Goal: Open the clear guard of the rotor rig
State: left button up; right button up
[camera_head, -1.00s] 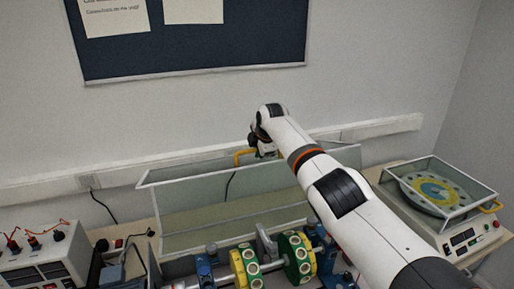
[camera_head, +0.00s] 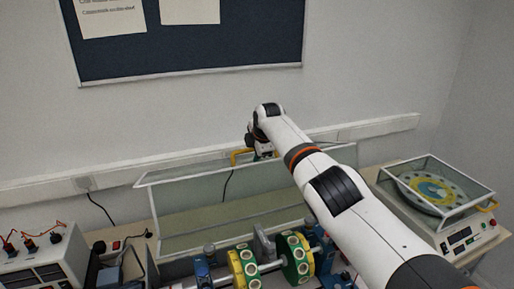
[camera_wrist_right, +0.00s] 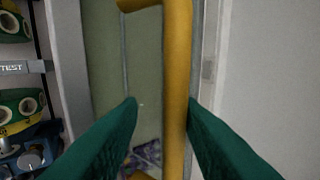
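The clear guard (camera_head: 195,201) of the rotor rig stands swung up at the back of the rig, its panels tilted towards the wall. Its yellow handle (camera_head: 238,156) is on the upper edge and also shows in the right wrist view (camera_wrist_right: 177,60). My right gripper (camera_wrist_right: 163,104) has its green fingers on either side of the handle bar. A gap shows between the left finger and the bar; the right finger is close against it, and I cannot tell if it touches. In the head view my right gripper (camera_head: 262,150) is partly hidden behind its wrist. My left gripper is out of view.
The shaft with green and yellow rotor discs (camera_head: 297,257) lies uncovered in front of the guard. A balance unit with its own clear cover (camera_head: 437,190) stands at right. A meter box with red leads (camera_head: 42,262) stands at left. The wall is close behind the guard.

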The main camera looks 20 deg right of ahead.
jog(key=b+v, duration=0.4)
jog(key=v, duration=0.8)
jog(key=shift+b, duration=0.3)
jog(key=shift+f, duration=0.15)
